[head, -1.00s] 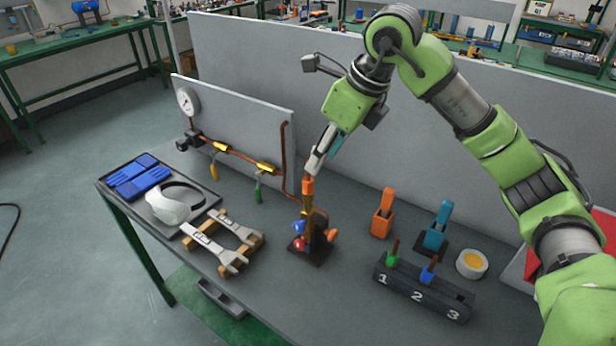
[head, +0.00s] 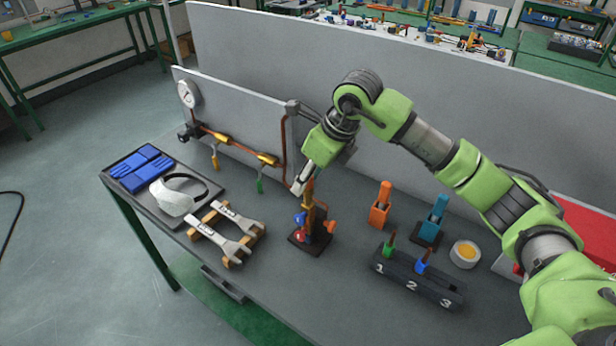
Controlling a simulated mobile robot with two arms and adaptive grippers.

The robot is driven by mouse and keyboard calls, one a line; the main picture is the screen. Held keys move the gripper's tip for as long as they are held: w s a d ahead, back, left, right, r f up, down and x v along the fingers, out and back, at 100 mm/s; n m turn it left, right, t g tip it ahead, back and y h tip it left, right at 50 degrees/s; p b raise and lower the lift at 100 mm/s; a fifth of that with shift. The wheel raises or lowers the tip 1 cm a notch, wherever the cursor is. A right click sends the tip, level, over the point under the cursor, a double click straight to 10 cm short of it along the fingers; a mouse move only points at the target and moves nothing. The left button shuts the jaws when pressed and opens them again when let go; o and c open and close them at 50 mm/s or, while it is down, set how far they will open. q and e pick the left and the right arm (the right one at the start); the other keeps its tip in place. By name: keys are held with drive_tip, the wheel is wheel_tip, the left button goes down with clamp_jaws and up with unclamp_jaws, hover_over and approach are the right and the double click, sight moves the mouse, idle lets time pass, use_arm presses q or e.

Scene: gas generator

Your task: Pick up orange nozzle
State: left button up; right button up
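An upright cutting torch (head: 308,212) with red and blue knobs stands on a dark base. An orange piece (head: 308,187) at its top looks like the nozzle, partly hidden by my gripper. Another orange part (head: 331,227) sits on the torch's right side. My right gripper (head: 299,187) points down at the torch's top, in front of or beside the orange piece. Its fingers overlap in this view, so I cannot tell whether they are open or touch the piece. My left gripper is not in view.
A black rack (head: 418,284) numbered 1 to 3 holds a green nozzle (head: 389,246) in 1 and a blue one (head: 423,263) in 2; slot 3 looks empty. Orange (head: 379,214) and teal (head: 428,231) holders stand behind. Wrenches (head: 234,241) lie left. A grey panel (head: 400,85) bounds the back.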

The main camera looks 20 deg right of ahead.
clamp_jaws()
drive_tip(key=shift+r, duration=0.1)
